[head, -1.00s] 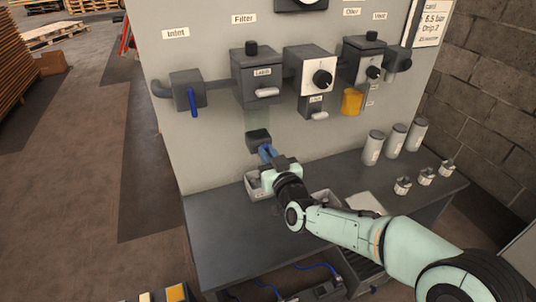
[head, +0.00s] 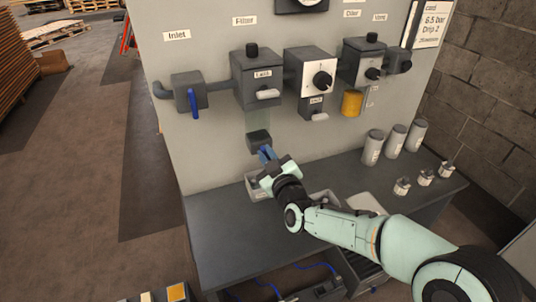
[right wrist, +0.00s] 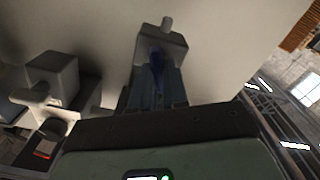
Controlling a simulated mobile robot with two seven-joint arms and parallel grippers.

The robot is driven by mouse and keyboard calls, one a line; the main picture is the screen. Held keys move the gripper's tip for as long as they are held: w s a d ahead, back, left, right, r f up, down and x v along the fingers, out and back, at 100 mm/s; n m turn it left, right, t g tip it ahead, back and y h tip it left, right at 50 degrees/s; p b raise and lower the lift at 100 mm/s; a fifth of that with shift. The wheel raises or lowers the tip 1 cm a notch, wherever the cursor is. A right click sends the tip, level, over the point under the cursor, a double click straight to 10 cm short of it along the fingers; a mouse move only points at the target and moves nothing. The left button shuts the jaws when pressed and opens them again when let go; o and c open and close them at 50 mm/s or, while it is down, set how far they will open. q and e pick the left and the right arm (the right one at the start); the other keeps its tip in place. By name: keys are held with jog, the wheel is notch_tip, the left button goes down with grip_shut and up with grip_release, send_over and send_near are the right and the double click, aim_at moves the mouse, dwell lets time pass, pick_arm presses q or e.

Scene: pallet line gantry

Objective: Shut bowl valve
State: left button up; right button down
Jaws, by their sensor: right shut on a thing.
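The bowl valve (head: 259,140) is a small dark block on the panel, below the pale translucent bowl (head: 257,120) of the filter (head: 256,78). My right gripper (head: 266,155) is just under the block, shut on its blue handle. In the right wrist view the blue handle (right wrist: 157,72) lies between the two fingers, with a grey block (right wrist: 163,47) beyond their tips. The gripper hides part of the handle, so its exact angle is hard to tell. My left gripper is not in view.
The inlet valve (head: 188,92) with its own blue lever hangs left on the panel. A yellow cup (head: 352,103) hangs right. A small bin (head: 255,188) stands below the gripper. Grey canisters (head: 373,148) stand on the bench (head: 220,235), whose left front is clear.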

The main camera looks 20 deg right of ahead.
jog(key=n+p, duration=0.1)
jog(key=n, duration=0.5)
jog(key=shift+a+n, duration=0.15)
jog(key=shift+n, duration=0.15)
jog(key=n+p, duration=0.1)
jog(key=n, duration=0.5)
jog(key=shift+f, duration=0.2)
jog(key=c, duration=1.1)
grip_release()
jog(key=s, duration=1.3)
jog(key=shift+s+a, duration=0.2)
jog(key=shift+a, duration=0.2)
